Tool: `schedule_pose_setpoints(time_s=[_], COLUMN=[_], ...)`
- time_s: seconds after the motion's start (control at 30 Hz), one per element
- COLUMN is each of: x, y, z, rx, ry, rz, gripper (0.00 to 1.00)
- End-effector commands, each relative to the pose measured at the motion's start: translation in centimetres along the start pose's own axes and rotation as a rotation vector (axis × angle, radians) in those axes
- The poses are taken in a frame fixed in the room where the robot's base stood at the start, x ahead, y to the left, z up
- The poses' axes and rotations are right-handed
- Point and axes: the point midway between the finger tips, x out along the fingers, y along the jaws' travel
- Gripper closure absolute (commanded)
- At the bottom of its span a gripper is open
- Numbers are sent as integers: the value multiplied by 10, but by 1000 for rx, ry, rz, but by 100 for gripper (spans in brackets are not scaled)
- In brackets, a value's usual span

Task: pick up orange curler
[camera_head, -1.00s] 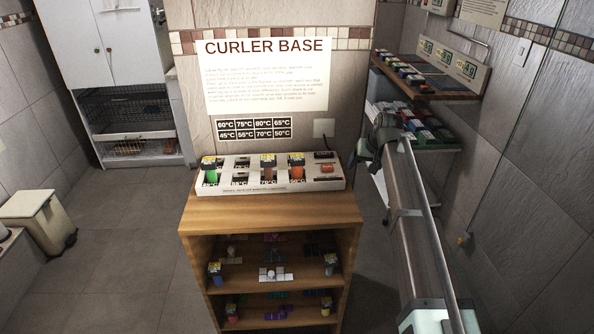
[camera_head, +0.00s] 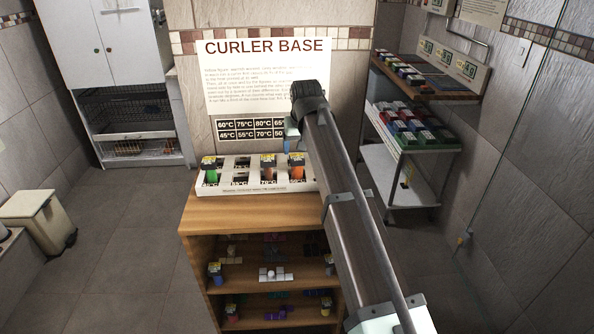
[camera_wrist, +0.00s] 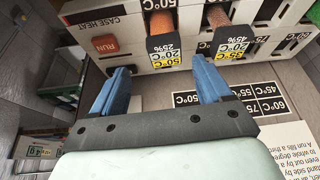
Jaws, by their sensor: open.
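The orange curler (camera_head: 297,173) stands upright in a slot of the white curler base (camera_head: 242,189), right of a brown curler (camera_head: 267,174). In the wrist view the orange curler (camera_wrist: 162,23) carries a label and lies beyond the gap between my fingers. My gripper (camera_wrist: 160,70) has its two blue fingers spread, with nothing between them. In the head view my gripper (camera_head: 291,132) is above and behind the orange curler, largely hidden by my arm.
A green curler (camera_head: 211,174) stands at the left of the base. The wooden shelf unit (camera_head: 263,213) carries the base. A temperature chart (camera_head: 237,129) hangs on the wall behind. A white cart (camera_head: 400,170) stands to the right.

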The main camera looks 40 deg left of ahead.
Motion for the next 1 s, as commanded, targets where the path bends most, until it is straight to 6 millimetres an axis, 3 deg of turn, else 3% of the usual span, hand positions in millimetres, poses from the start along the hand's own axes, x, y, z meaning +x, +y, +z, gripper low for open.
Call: schedule_pose_setpoints(time_s=[0.2,0.53,0.83,1.0], x=[30,44,80,89], y=[0,-2,-8,-8], z=[0,0,2,2], rx=[0,0,0,0], ry=[0,0,-1,2], rz=[0,-1,0,-1], gripper=[22,22,22,22])
